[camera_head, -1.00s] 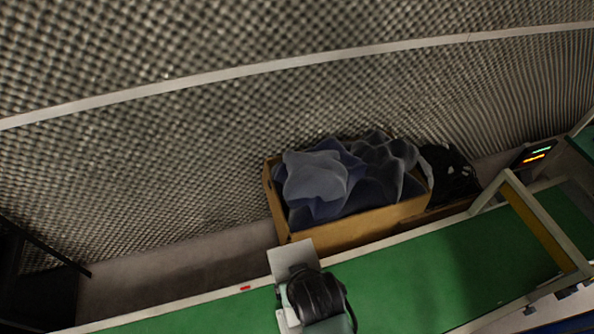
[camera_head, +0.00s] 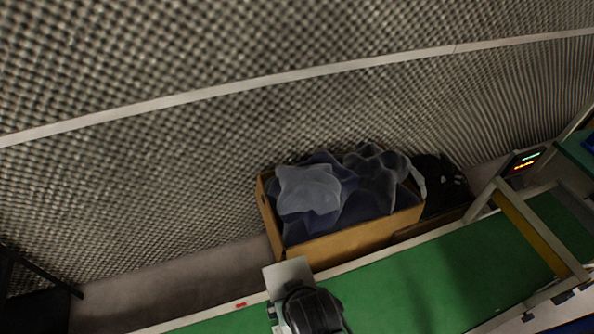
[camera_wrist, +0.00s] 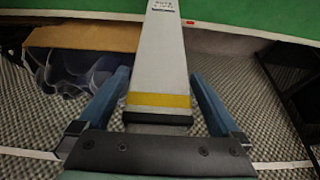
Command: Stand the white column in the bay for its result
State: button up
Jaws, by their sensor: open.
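A pale, white-grey column (camera_wrist: 160,60) with a yellow band and a black end fills the middle of the wrist view. Small dark print shows near its far end, which the frame cuts off. My gripper (camera_wrist: 158,76) is open, with one blue finger on each side of the column. I cannot tell whether either finger touches it. In the head view my wrist covers the gripper, and a pale flat square (camera_head: 288,273) shows beside it. I cannot tell whether that is the column's end. A framed opening (camera_head: 530,230) stands over the green belt at the right. I cannot tell whether it is the bay.
A small display (camera_head: 524,162) with green and orange lines is lit at the right. The belt between my wrist and the frame looks clear.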

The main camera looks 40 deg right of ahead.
jog(key=v, duration=1.1)
